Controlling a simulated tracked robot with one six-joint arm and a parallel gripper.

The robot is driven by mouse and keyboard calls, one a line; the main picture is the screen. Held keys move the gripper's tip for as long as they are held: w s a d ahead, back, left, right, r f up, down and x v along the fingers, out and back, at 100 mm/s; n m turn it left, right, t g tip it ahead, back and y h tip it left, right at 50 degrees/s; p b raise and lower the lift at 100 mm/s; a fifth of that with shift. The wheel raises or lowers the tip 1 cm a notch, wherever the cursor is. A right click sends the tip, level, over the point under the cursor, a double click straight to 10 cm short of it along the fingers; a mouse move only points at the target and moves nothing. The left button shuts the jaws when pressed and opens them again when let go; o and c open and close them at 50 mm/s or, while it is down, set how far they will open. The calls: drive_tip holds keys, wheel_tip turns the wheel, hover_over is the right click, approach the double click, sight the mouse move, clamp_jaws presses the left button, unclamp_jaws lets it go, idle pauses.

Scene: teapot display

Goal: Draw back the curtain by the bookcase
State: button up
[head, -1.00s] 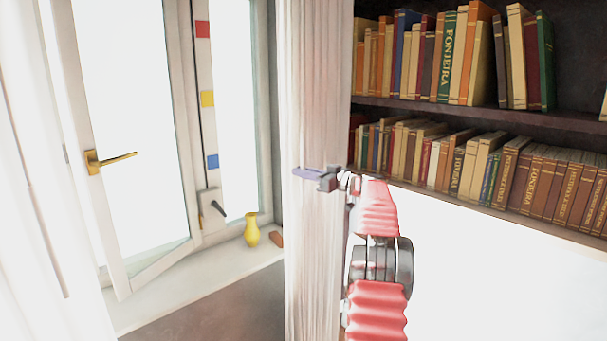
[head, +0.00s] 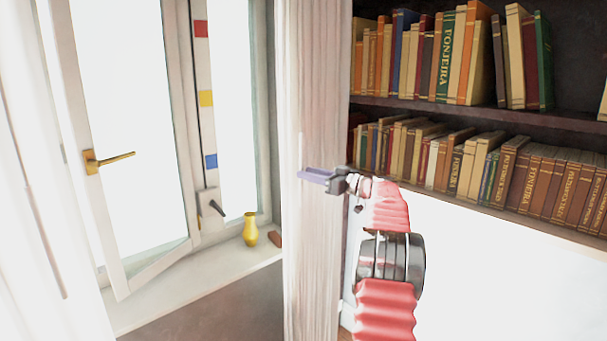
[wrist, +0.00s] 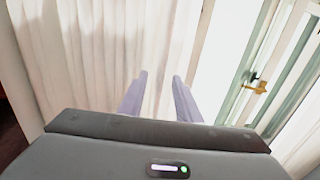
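The pale curtain (head: 312,100) by the bookcase hangs in a narrow, gathered strip between the window and the shelves. My gripper (head: 302,175) is in front of this strip, at mid-height, with its purple fingers pointing left across the cloth. In the wrist view the two fingers of my gripper (wrist: 160,75) stand apart. Pale curtain folds (wrist: 100,60) fill the left and show in the gap between the fingers. I cannot tell whether the cloth lies between the fingers or only behind them.
The bookcase (head: 480,113) stands at the right. At the left is a window with a brass handle (head: 108,160), also in the wrist view (wrist: 256,87). A yellow vase (head: 250,229) stands on the sill (head: 165,303). Another white curtain (head: 50,180) hangs far left.

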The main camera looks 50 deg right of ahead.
drive_tip(key=s+d, duration=0.1)
drive_tip(key=s, duration=0.9)
drive_tip(key=shift+d, duration=0.2)
